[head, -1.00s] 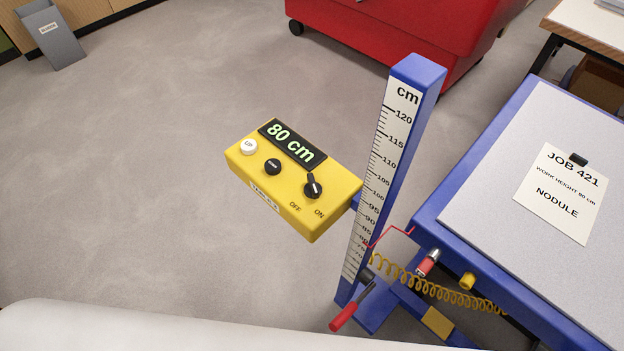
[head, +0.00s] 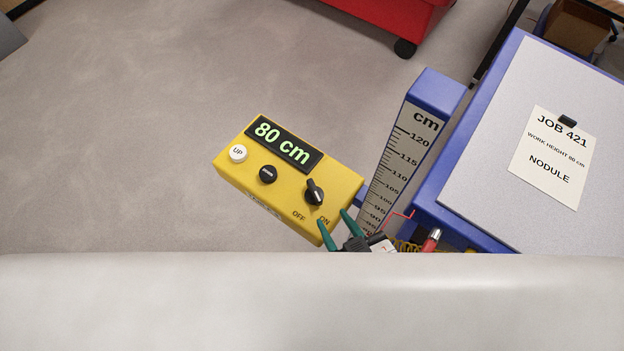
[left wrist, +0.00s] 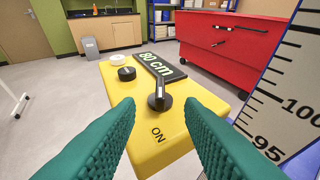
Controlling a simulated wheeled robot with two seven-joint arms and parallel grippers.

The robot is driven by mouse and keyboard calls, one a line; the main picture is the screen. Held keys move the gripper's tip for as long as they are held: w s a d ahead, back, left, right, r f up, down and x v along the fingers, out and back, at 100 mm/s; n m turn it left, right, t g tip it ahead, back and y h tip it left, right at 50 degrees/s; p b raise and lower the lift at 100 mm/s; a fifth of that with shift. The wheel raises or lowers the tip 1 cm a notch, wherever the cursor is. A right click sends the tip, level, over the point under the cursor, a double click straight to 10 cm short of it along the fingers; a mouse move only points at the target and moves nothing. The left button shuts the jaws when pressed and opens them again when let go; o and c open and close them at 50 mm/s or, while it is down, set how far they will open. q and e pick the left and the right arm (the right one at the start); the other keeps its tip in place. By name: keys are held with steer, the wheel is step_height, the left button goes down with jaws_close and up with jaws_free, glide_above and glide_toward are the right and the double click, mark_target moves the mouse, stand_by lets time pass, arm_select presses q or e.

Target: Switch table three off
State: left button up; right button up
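The yellow control box (head: 230,177) has a lit display (head: 284,144) reading 80 cm, a white UP button (head: 238,153), a round black button (head: 268,174) and a black rotary switch (head: 314,192). OFF and ON are printed below the switch; its pointer seems turned toward ON. My left gripper (head: 340,229) is open and empty at the box's near right corner, its green fingertips close to the ON label. In the left wrist view the switch (left wrist: 160,97) stands just beyond and between the spread fingers (left wrist: 160,112). OFF is hidden there. My right gripper is not in view.
A blue post with a cm scale (head: 407,150) stands right of the box. A blue-edged table (head: 470,140) carries a JOB 421 sheet (head: 553,155). A red-handled tool (head: 430,240) hangs at its edge. A red cabinet (head: 390,15) stands behind; open floor lies left.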

mark_target(316, 194)
arm_select(q)
steer(key=p+x, duration=0.2)
steer(key=x, duration=0.7)
steer(key=shift+r, duration=0.1)
steer(key=shift+w+a+f+p, duration=0.2)
steer(key=shift+w+f+p, duration=0.05)
steer(key=shift+w+p, duration=0.15)
steer(key=shift+c, duration=0.9)
jaws_close()
